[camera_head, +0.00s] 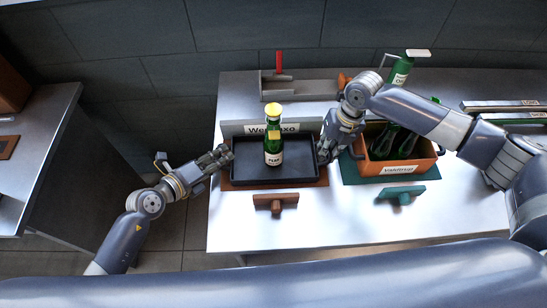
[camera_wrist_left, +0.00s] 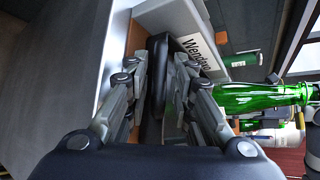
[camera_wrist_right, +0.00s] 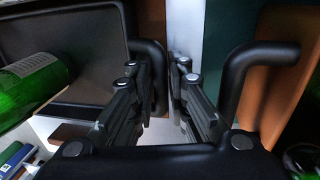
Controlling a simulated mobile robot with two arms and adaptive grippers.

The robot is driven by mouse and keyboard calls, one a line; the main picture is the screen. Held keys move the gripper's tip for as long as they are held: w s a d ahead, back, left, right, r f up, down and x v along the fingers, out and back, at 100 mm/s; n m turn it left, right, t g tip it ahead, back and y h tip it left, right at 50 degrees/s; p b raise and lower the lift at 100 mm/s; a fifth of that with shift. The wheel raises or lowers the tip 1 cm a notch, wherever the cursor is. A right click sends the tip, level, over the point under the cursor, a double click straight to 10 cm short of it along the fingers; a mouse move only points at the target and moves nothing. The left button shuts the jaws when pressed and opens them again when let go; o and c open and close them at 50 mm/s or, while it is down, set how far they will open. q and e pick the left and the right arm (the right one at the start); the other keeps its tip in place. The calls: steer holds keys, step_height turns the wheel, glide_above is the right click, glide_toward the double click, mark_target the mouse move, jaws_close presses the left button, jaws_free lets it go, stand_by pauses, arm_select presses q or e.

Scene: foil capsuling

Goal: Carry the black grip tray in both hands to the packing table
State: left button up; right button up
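The black grip tray (camera_head: 302,180) sits level on a brown mat (camera_head: 322,183) on the steel worktop. One green bottle (camera_head: 273,155) with a yellow top stands upright in it. My left gripper (camera_head: 226,154) is at the tray's left end. In the left wrist view its fingers close in on both sides of the tray's black handle (camera_wrist_left: 158,60). My right gripper (camera_head: 325,152) is at the tray's right end, between tray and orange crate. In the right wrist view its fingers are on both sides of the tray's other handle (camera_wrist_right: 159,80). Any small gaps at the handles are hard to see.
An orange crate (camera_head: 427,164) with green bottles stands close right of the tray on a green mat. A name sign (camera_head: 233,129) stands behind the tray. Brown (camera_head: 276,200) and green (camera_head: 398,194) handled tools lie in front. Another table (camera_head: 40,150) stands left across a floor gap.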

arm_select(q)
steer(key=c, duration=0.3)
arm_select(e)
steer(key=c, duration=0.3)
arm_select(q)
jaws_close()
arm_select(e)
jaws_close()
arm_select(q)
steer(key=shift+r, duration=0.2)
arm_select(e)
steer(key=shift+w+r, duration=0.1)
steer(key=shift+r, duration=0.1)
